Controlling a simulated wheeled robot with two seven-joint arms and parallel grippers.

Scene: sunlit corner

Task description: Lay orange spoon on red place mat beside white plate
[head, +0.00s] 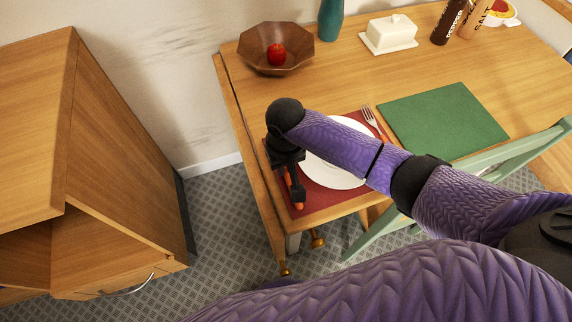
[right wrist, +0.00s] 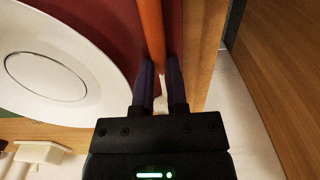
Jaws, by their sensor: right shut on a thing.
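The orange spoon (head: 291,184) is at the left side of the red place mat (head: 325,196), beside the white plate (head: 337,165). My right gripper (head: 292,183) is shut on the spoon's handle. In the right wrist view the orange handle (right wrist: 151,35) runs between my two fingers (right wrist: 160,85), with the red mat (right wrist: 90,18) behind it and the plate (right wrist: 50,85) to the left. I cannot tell whether the spoon touches the mat. My arm hides part of the plate and mat. My left gripper is not in view.
A fork (head: 374,122) lies right of the plate. A green mat (head: 443,120) is farther right. A wooden bowl (head: 257,50) with a red apple (head: 277,54), a butter dish (head: 389,35) and a pepper mill (head: 448,22) stand at the back. A green chair (head: 465,172) is at the front.

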